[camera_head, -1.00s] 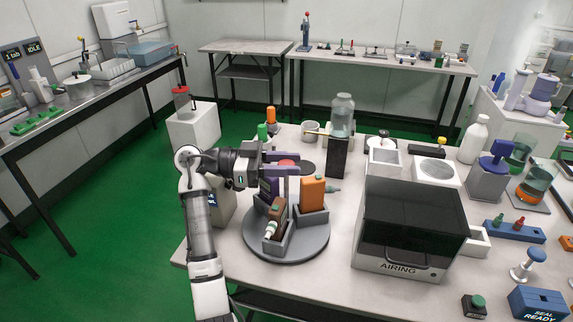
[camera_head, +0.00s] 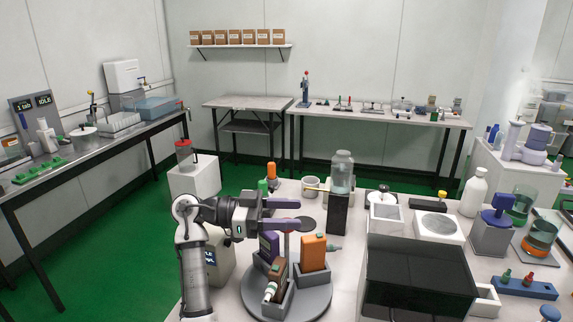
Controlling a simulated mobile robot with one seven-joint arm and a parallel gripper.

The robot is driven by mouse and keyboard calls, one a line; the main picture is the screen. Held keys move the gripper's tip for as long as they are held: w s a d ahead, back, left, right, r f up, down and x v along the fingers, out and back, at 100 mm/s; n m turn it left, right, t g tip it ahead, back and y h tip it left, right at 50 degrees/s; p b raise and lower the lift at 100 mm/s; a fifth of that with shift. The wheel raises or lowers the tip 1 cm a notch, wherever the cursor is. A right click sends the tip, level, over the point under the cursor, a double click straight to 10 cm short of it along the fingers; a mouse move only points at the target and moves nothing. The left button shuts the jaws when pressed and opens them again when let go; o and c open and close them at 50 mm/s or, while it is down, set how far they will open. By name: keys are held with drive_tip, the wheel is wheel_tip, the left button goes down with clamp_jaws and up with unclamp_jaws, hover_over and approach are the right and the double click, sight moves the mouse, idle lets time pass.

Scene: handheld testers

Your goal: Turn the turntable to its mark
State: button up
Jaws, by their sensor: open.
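The turntable (camera_head: 318,299) is a round grey disc at the near left of the table. It carries holders with an orange tester (camera_head: 313,252), a brown tester (camera_head: 277,273) with a white tip, and a purple tester (camera_head: 268,246). A narrow reddish upright part shows between the purple and orange testers, partly hidden by my gripper. My gripper (camera_head: 292,213) is open, its two purple fingers pointing right, and it appears above the turntable's back part. Nothing shows between the fingers. I cannot make out the turntable's mark.
A dark-topped box (camera_head: 420,272) stands right of the turntable. A glass jar (camera_head: 343,172) on a black stand is behind it. An orange-topped bottle (camera_head: 272,175) and a green-topped one (camera_head: 262,188) stand behind my gripper. Several devices crowd the table's right side.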

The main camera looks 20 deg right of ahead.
wheel_tip(320, 180, up, 18)
drive_tip(key=b, duration=0.1)
drive_tip(key=shift+f, duration=0.1)
